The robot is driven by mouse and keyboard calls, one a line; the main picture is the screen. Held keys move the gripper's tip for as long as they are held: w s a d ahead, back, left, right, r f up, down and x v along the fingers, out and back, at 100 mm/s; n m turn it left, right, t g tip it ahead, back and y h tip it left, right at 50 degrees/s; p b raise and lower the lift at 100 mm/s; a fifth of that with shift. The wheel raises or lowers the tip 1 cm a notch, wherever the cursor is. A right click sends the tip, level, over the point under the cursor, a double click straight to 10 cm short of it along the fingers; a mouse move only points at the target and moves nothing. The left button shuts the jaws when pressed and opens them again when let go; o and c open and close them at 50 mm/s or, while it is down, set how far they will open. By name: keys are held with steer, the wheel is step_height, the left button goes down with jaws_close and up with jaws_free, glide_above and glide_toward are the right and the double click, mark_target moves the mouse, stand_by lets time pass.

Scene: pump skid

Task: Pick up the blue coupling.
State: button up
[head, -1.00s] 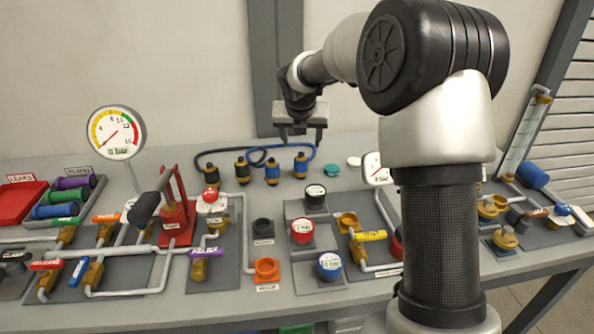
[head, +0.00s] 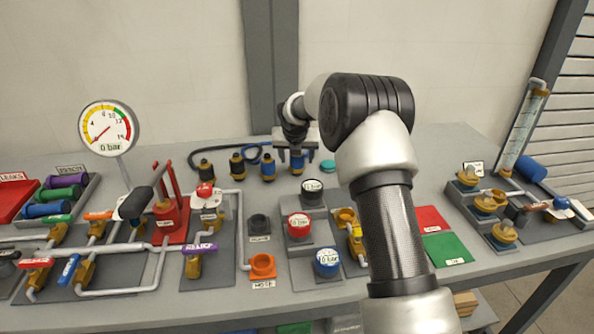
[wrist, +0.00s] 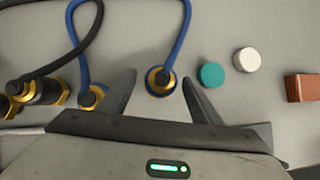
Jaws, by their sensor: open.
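Several gold-and-dark couplings stand in a row at the back of the bench. The rightmost blue coupling (head: 297,162) has a blue hose, and in the wrist view its round top (wrist: 161,81) shows between my fingertips. A second blue coupling (head: 268,168) stands to its left, and its top (wrist: 92,97) shows left of my left finger. My gripper (head: 296,152) is open, pointing down over the rightmost coupling; in the wrist view my gripper (wrist: 158,78) has a finger on each side of it. I cannot tell whether the fingers touch it.
Two dark couplings (head: 237,165) with a black hose (wrist: 80,55) stand further left. A teal cap (wrist: 211,75) and a white cap (wrist: 247,60) lie right of my right finger. Valves, pipes and a pressure gauge (head: 109,128) fill the bench's left and front.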

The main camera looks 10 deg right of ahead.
steer(key=shift+x, duration=0.85)
steer(key=shift+c, duration=0.6)
steer(key=c, duration=1.1)
steer(key=shift+r, duration=0.15)
step_height(320, 180, up, 10)
steer(key=shift+f+p, duration=0.1)
steer(key=shift+p, duration=0.85)
